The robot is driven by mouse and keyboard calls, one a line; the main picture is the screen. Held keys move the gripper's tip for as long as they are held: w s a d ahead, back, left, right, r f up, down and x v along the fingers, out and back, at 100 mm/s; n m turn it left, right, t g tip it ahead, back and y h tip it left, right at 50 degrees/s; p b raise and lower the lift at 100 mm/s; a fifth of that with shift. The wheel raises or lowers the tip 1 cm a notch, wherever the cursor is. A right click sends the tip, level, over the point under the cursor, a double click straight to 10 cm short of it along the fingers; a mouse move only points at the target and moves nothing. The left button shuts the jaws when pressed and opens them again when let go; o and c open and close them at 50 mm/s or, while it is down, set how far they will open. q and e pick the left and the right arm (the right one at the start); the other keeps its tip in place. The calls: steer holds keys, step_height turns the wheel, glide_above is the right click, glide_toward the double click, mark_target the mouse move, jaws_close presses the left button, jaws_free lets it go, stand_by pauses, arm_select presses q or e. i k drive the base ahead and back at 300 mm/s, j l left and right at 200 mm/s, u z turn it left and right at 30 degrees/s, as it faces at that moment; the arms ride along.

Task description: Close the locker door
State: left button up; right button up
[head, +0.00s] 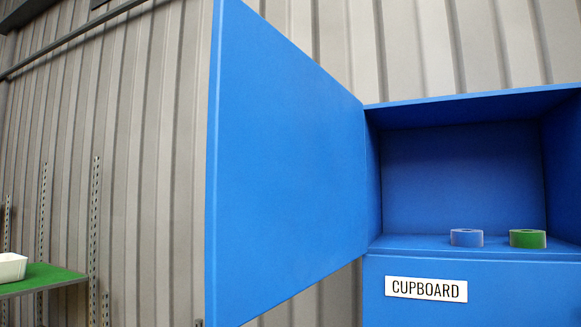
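A blue locker (470,98) labelled "CUPBOARD" fills the right side of the head view. Its blue door (285,165) stands wide open, swung out to the left from the hinge at the compartment's left edge. The open compartment shows a blue roll (466,238) and a green roll (527,239) standing side by side on its floor. Neither of my grippers is in view.
At the lower left, a green-topped shelf (45,276) carries a white container (11,267), beside perforated metal uprights (94,230). A grey corrugated wall (150,140) stands behind. A white label (426,289) is on the locker front below the compartment.

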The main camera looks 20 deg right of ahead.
mark_target(286, 197)
steer(key=i+j+z, duration=0.35)
steer(key=i+j, duration=0.15)
steer(key=i+j+z, duration=0.3)
steer(key=i+j, duration=0.15)
steer(key=j, duration=0.25)
steer(key=z, duration=1.5)
